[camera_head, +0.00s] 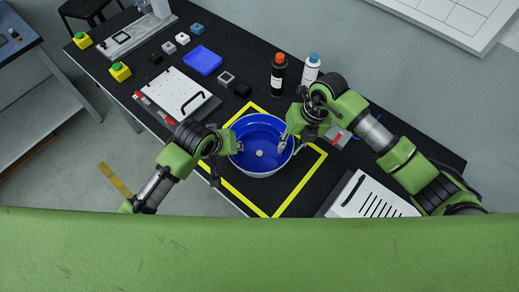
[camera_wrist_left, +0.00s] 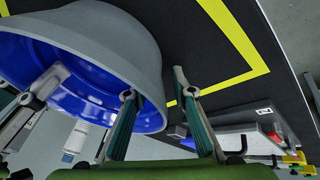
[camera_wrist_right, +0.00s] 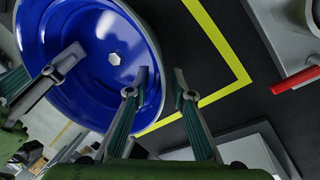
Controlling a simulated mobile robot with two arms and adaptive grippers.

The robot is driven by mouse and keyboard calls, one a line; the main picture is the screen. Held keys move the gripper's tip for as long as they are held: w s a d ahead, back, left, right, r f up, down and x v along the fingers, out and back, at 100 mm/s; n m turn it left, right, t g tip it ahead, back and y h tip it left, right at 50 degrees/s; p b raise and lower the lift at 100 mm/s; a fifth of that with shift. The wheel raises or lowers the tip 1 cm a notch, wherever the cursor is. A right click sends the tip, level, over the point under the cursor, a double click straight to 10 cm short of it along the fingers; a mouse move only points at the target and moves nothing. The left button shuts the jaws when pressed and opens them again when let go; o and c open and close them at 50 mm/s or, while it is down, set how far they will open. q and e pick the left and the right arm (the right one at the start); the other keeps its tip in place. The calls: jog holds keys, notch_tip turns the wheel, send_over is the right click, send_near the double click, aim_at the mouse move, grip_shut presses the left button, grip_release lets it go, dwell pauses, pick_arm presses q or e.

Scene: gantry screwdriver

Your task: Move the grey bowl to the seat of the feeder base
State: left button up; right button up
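The bowl (camera_head: 243,135), grey outside and blue inside with a pale hexagonal knob at its centre, sits within the yellow outline on the black table. My left gripper (camera_head: 232,146) is at its left rim. In the left wrist view its fingers (camera_wrist_left: 155,85) stand apart around the grey wall. My right gripper (camera_head: 288,140) is at the opposite rim. In the right wrist view its fingers (camera_wrist_right: 160,82) also stand apart, with the rim between them. I see no clear grip on either side. I cannot tell which part is the feeder base.
A grey unit with a red bar (camera_wrist_right: 297,80) is beside the bowl, partly hidden by my right arm in the head view. Black and white bottles (camera_head: 278,74) stand behind. A white plate (camera_head: 178,92), blue tray (camera_head: 203,60) and slotted white panel (camera_head: 372,197) flank the yellow outline (camera_head: 300,190).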

pick_arm(q)
grip_shut()
pick_arm(e)
grip_shut()
pick_arm(q)
jog(key=shift+w+r, duration=0.15)
jog(key=shift+r, duration=0.05)
pick_arm(e)
jog(key=shift+w+r, duration=0.1)
jog(key=shift+r, duration=0.1)
